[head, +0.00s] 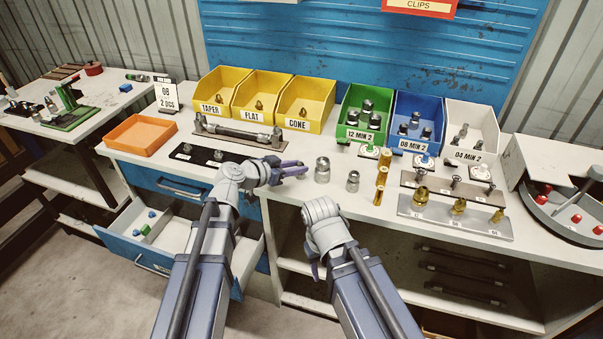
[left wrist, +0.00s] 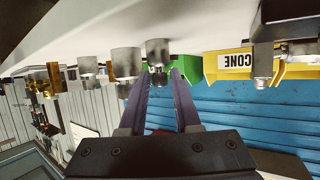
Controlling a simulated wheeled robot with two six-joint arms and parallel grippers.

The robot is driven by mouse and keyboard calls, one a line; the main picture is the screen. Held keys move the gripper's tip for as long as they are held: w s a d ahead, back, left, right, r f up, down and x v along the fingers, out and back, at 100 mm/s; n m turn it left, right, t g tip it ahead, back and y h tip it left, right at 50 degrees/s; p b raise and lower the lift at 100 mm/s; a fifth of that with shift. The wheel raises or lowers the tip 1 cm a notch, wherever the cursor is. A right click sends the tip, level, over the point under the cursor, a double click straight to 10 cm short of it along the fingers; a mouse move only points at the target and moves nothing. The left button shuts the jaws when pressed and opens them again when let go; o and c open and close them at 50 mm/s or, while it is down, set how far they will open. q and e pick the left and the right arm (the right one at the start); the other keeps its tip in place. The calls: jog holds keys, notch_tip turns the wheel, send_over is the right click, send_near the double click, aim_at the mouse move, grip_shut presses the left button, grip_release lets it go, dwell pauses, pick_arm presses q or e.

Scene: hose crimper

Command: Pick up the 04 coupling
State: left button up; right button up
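My left gripper (head: 300,170) reaches right over the front of the bench, low above its top. In the left wrist view, which is upside down, its two purple fingers (left wrist: 160,80) stand apart. A small silver coupling (left wrist: 157,54) shows at the gap between the fingertips, not visibly gripped.
A white bin marked 04 (head: 468,130), a blue bin (head: 415,125) and a green bin (head: 362,115) hold fittings at the back. An open drawer (head: 175,228) juts out below.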

aim_at(308, 173)
pick_arm(q)
jog(key=b+x, duration=0.2)
jog(key=x, duration=0.3)
jog(key=shift+f, duration=0.1)
grip_shut()
dwell(0.3)
